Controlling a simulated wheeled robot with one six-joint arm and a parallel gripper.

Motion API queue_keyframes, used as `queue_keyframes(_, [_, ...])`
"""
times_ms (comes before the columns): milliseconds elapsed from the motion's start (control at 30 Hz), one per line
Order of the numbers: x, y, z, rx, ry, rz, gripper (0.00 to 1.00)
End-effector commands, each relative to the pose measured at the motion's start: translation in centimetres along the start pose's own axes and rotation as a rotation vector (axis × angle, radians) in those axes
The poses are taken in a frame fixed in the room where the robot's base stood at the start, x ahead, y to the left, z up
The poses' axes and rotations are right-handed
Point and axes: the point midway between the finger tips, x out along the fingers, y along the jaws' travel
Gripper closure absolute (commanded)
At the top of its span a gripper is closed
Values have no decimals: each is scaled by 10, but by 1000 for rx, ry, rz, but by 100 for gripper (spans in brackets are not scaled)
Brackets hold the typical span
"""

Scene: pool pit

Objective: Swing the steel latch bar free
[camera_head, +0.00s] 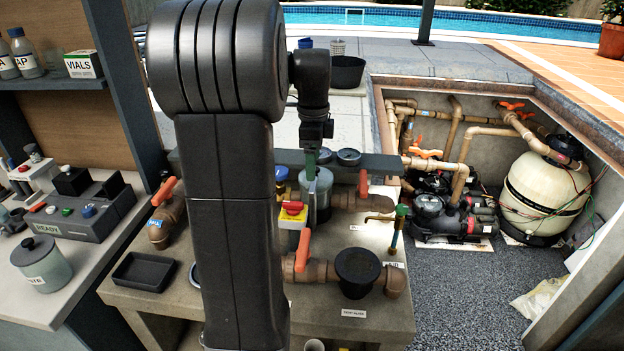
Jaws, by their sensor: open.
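My arm rises through the middle of the view, and its wrist hangs down over the bench's pipework. My gripper (312,165) is open and points down at the grey cylindrical pot (319,190) on the pipe. One finger shows as a narrow greenish strip above the pot; the gap between the fingers is not clear. I cannot tell whether it touches anything. I cannot pick out the steel latch bar for certain; my upright arm link covers part of the bench.
A yellow box with a red knob (292,208) stands left of the pot. Orange-handled valves (303,250) and a black-capped fitting (357,268) are close by. A black tray (146,271) lies at the bench's left. The pump pit's gravel floor (465,290) is mostly clear.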

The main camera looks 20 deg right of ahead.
Motion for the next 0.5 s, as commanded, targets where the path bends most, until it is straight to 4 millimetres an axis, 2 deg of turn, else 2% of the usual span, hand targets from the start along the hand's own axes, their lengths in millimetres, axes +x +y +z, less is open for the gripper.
queue_keyframes(33, [12,1,0,0,0,4,25])
queue_keyframes(200, [40,1,0,-1,0,3,25])
queue_keyframes(333, [54,0,0,-1,0,1,25])
queue_keyframes(500, [61,0,0,-1,0,0,25])
